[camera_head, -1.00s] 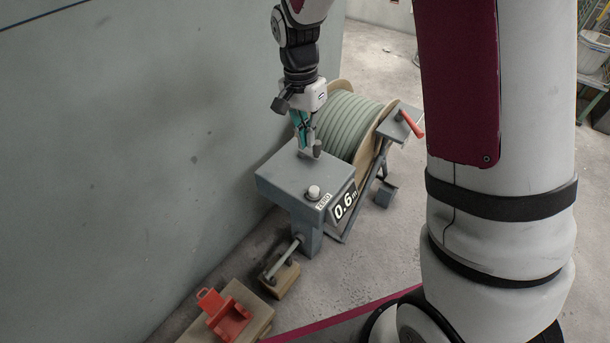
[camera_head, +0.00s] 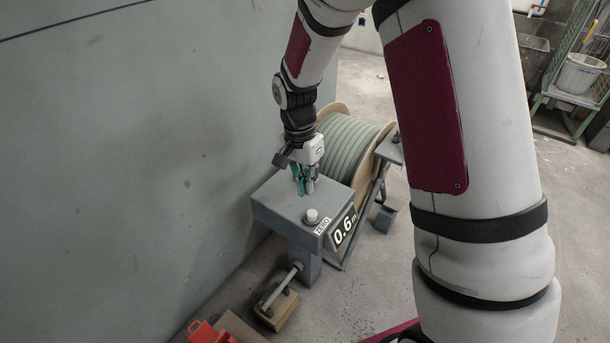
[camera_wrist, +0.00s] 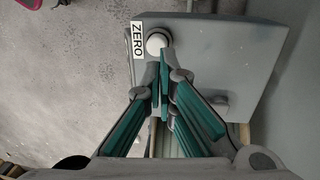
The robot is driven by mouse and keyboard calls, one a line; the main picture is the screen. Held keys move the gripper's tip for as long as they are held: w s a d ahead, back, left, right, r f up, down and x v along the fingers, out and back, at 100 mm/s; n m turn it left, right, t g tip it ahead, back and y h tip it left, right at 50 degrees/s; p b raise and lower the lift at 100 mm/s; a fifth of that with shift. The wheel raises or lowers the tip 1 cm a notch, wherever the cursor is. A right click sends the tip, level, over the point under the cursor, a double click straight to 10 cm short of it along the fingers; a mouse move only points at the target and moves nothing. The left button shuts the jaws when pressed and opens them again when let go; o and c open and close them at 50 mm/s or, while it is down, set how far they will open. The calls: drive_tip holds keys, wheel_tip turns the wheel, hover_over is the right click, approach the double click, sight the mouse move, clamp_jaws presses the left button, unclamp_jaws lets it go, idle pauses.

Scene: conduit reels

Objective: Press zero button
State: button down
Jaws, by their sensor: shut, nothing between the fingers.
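The zero button (camera_head: 312,215) is a white round knob on top of a grey metal box (camera_head: 278,203), near its front edge. A "ZERO" label (camera_head: 322,226) is beside it, and a display (camera_head: 343,230) on the box reads 0.6 m. My gripper (camera_head: 308,190) is shut and empty, just behind the button over the box top. In the wrist view the button (camera_wrist: 157,42) shows just beyond the fingertips (camera_wrist: 160,82), partly covered by them. They look close to it but apart; I cannot tell the exact gap.
A reel (camera_head: 345,146) of grey-green conduit stands behind the box on a metal stand. The wall (camera_head: 130,170) is close on the left. A roller on a wooden block (camera_head: 276,309) and a red part (camera_head: 205,333) lie in front. Floor to the right is open.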

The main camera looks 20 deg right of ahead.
sight(310, 212)
drive_tip(key=f+b, duration=0.1)
drive_tip(key=f, duration=0.3)
drive_tip(key=f+b, duration=0.1)
drive_tip(key=f, duration=0.1)
drive_tip(key=shift+s+d+f+b, duration=0.25)
drive_tip(key=shift+s+f+b, duration=0.05)
drive_tip(key=shift+s, duration=0.05)
drive_tip(key=shift+f+b, duration=0.3)
drive_tip(key=shift+f, duration=0.65)
drive_tip(key=shift+r, duration=0.1)
wheel_tip(310, 212, up, 14)
drive_tip(key=w+a+p, duration=0.1)
drive_tip(key=p, duration=0.6)
drive_tip(key=shift+w, duration=0.2)
